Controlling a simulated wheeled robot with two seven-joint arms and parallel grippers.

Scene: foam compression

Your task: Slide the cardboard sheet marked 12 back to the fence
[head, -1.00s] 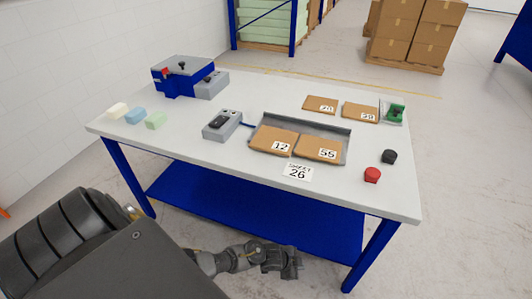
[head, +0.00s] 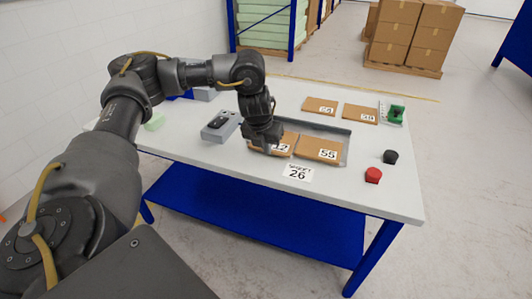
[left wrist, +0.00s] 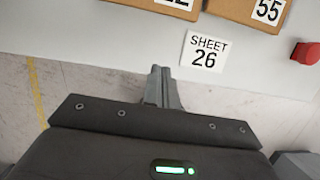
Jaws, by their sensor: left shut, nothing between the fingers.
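The cardboard sheet marked 12 (head: 288,137) lies in the left part of a grey tray (head: 344,157). My left arm partly hides it and its label. At the top of the left wrist view only its near edge and the cut-off label show (left wrist: 150,7). The raised back wall of the tray, the fence (head: 325,128), stands behind the sheets. My left gripper (head: 268,150) is shut and empty, pointing down near the front of sheet 12; I cannot tell whether it touches. Its shut fingers also show in the left wrist view (left wrist: 160,75). My right gripper is not in view.
The sheet marked 55 (head: 318,148) lies just right of sheet 12. A card reading SHEET 26 (head: 297,173) is in front. A red button (head: 373,175) and a black one (head: 390,157) are at right. A grey control box (head: 218,128) stands left. Two sheets lie behind the tray.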

